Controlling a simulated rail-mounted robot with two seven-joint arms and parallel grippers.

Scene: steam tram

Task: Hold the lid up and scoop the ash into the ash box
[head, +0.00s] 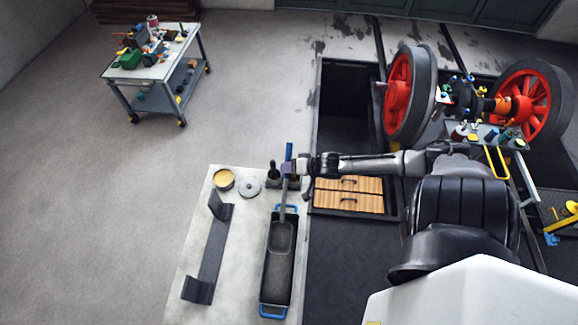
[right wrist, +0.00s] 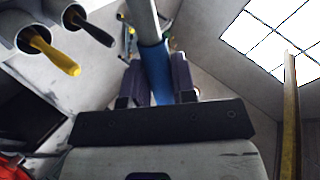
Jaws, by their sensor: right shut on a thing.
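A long dark box with blue end handles, which looks like the ash box (head: 265,283), lies on the pale bench in the head view. A grey scoop (head: 281,238) shows over the inside of the box; I cannot tell if it touches the floor of the box. My right gripper (head: 288,169) is shut on the scoop's blue handle, above the far end of the box. In the right wrist view the blue handle (right wrist: 155,62) runs between the gripper's two fingers (right wrist: 157,85). I cannot make out any ash or clearly identify the task's lid. My left gripper is not in view.
A yellow-filled tin (head: 223,179), a small grey round lid (head: 249,187) and a dark bracket (head: 211,250) are on the bench. Wooden panels with dark handles (head: 348,185) lie beside the pit. A red-wheeled axle (head: 398,97) stands at right, a trolley (head: 150,70) at far left.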

